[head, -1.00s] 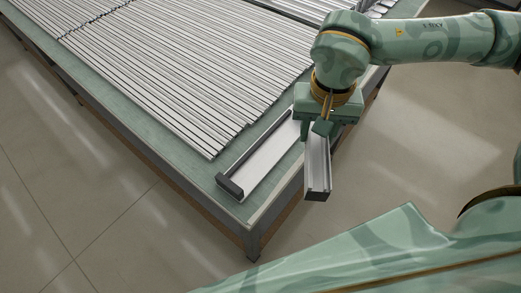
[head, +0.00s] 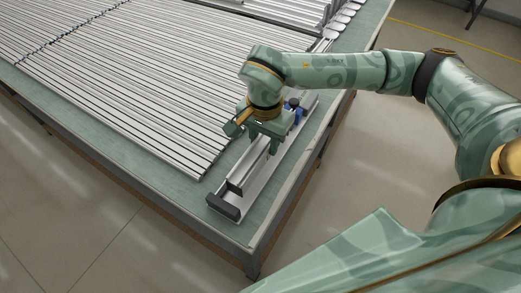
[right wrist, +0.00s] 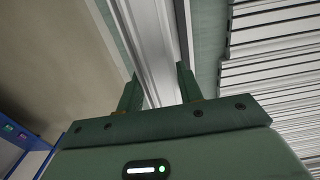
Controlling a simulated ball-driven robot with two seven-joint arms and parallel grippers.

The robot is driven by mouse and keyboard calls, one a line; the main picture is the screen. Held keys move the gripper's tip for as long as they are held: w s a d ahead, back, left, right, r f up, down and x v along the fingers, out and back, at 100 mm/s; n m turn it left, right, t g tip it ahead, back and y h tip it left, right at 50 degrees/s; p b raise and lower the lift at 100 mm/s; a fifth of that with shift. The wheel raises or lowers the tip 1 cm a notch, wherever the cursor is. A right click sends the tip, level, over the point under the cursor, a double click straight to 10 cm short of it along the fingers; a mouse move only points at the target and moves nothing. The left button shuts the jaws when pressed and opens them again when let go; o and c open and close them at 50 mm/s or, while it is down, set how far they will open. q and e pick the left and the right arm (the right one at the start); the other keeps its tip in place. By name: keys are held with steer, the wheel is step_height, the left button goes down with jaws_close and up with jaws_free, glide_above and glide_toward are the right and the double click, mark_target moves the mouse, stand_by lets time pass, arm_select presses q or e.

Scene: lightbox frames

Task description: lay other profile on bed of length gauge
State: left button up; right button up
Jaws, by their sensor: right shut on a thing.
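The length gauge is a long pale channel lying along the table's right edge, with a bare strip of its bed (head: 260,178) showing and a black end stop (head: 222,207) at its near end. My right gripper (head: 262,146) is over the bed and shut on an aluminium profile (head: 240,175). The profile lies lengthwise along the bed, its near end close to the end stop. Whether it touches the bed is unclear. In the right wrist view the profile (right wrist: 150,45) runs between the two fingers (right wrist: 158,88). My left gripper is out of view.
Many aluminium profiles (head: 130,85) lie side by side on the green table (head: 120,150), left of the gauge. Open floor (head: 400,150) lies right of the table.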

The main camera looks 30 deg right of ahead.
mark_target(261, 151)
steer(key=f, duration=0.2)
steer(key=f+b, duration=0.1)
steer(key=f, duration=0.1)
steer(key=shift+w+a, duration=0.25)
steer(key=shift+w, duration=0.05)
steer(key=o, duration=1.2)
steer(key=shift+f, duration=0.1)
step_height(261, 151, up, 12)
steer(key=p, duration=0.2)
steer(key=shift+p, duration=0.3)
